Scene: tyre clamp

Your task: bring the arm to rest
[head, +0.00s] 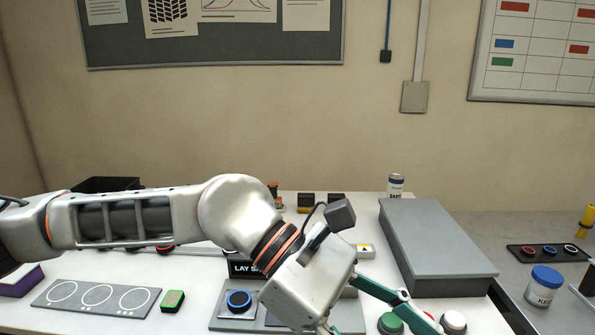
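My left arm reaches in from the left across the table. Its gripper (372,318) hangs low over the front middle of the table, with teal fingers spread apart. The fingertips run towards the bottom edge and are partly cut off. I see nothing held between the visible parts of the fingers. A green button (390,323) and a white button (453,321) are beside the right finger. My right gripper is not in view.
A long grey box (435,240) stands right of the gripper. A blue-lidded jar (543,285) and a dark button strip (548,253) are at the right. A can (396,186) stands behind.

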